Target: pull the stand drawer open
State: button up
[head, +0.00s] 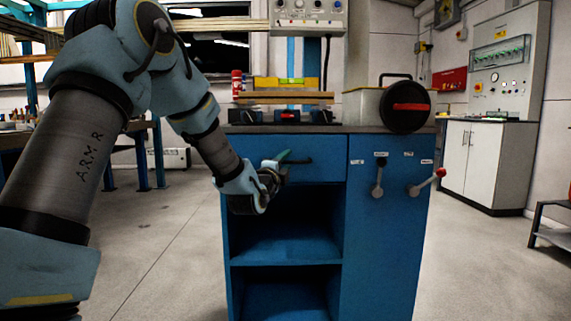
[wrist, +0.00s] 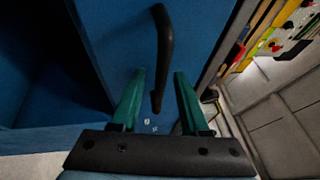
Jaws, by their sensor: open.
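The stand (head: 385,225) is a blue cabinet with a shut drawer (head: 325,171) at its upper left. The drawer front also fills the middle of the wrist view (wrist: 115,35). Its black bar handle (wrist: 165,55) shows there, with one end lying between my two green fingers in the picture. My gripper (wrist: 160,72) is open, with a finger on each side of the handle and a gap to each. In the head view my gripper (head: 288,157) is at the drawer front, hiding part of the handle (head: 302,161). I cannot tell how deep the fingers reach around it.
Open shelves (head: 285,248) lie below the drawer. Two levers (head: 378,178) (head: 427,182) stick out of the right panel. A round black-faced device (head: 405,104) and a yellow level (head: 287,84) are on top.

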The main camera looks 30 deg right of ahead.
grip_shut()
dwell(0.3)
dwell(1.1)
